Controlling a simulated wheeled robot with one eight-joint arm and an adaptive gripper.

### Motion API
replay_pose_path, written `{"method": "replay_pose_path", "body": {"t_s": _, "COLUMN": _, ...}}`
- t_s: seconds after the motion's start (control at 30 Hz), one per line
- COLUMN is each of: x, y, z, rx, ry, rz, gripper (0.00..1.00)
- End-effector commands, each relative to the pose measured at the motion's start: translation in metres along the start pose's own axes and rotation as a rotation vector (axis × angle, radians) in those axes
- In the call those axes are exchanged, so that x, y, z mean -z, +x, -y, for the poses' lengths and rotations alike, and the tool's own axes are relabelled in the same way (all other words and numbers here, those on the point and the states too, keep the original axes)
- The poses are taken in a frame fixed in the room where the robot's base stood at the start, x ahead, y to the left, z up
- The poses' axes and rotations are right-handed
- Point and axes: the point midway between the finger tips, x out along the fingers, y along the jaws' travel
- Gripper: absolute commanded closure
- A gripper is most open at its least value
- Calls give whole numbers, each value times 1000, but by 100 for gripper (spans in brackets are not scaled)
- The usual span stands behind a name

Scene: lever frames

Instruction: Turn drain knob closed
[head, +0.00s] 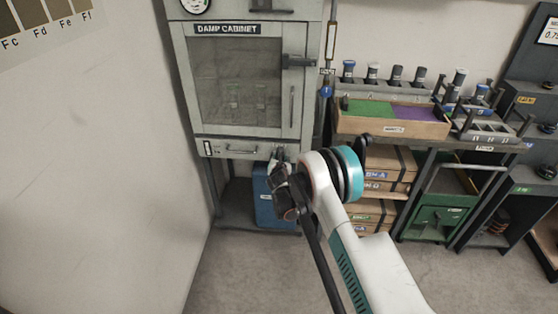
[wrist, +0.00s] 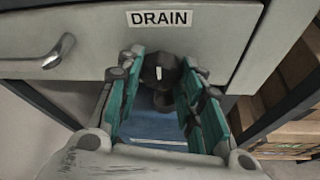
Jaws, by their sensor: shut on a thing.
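The drain knob (wrist: 166,66) is dark and round with a short white mark that looks roughly upright in the wrist view. It sits just under the white DRAIN label (wrist: 169,18) on the grey cabinet's lower front panel. My gripper (wrist: 160,82) has its two teal-padded fingers on either side of the knob and is shut on it. In the head view my gripper (head: 281,160) reaches the bottom right of the damp cabinet (head: 205,148).
A curved handle (wrist: 52,54) is left of the knob. A blue container (head: 263,200) stands below the cabinet. To the right are cardboard boxes (head: 385,161) on a shelf and a green cart (head: 440,222).

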Motion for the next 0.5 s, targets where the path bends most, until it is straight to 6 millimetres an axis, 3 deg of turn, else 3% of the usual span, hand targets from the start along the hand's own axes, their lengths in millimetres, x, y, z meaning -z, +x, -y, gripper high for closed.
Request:
{"method": "replay_pose_path", "body": {"t_s": 0.07, "x": 0, "y": 0, "z": 0, "rx": 0, "ry": 1, "rz": 0, "gripper": 89}}
{"method": "replay_pose_path", "body": {"t_s": 0.1, "x": 0, "y": 0, "z": 0, "rx": 0, "ry": 1, "rz": 0, "gripper": 61}}
{"method": "replay_pose_path", "body": {"t_s": 0.17, "x": 0, "y": 0, "z": 0, "rx": 0, "ry": 0, "rz": 0, "gripper": 47}}
{"method": "replay_pose_path", "body": {"t_s": 0.5, "x": 0, "y": 0, "z": 0, "rx": 0, "ry": -1, "rz": 0, "gripper": 45}}
